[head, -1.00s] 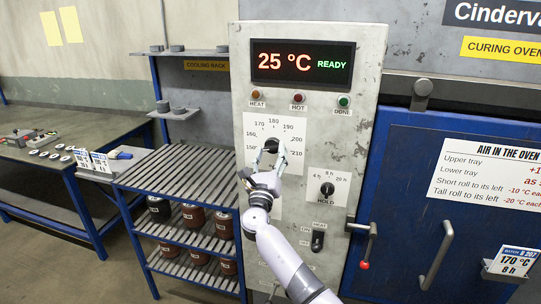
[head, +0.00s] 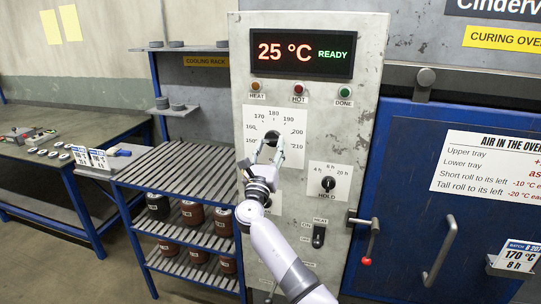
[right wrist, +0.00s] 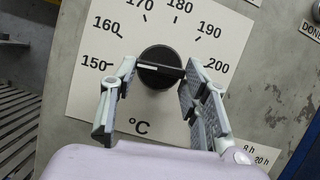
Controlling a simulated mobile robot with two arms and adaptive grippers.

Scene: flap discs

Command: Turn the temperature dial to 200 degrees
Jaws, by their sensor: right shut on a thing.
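The temperature dial is a round black knob (right wrist: 160,72) on a white scale plate (right wrist: 85,95) running from 150 to 210 °C. In the right wrist view its white line points left, at about the 150 mark. In the head view the knob (head: 271,136) is partly covered by the gripper. My right gripper (head: 266,148) is at the dial, with one finger on each side of the knob. It is shut on the knob, as the right wrist view shows (right wrist: 158,68). My left gripper is not in view.
The display (head: 303,52) reads 25 °C READY. A HOLD knob (head: 327,184) and a HEAT switch (head: 318,236) sit lower on the panel. The cooling rack (head: 180,180) stands left, and the blue oven door (head: 410,190) with its handle (head: 440,252) is right.

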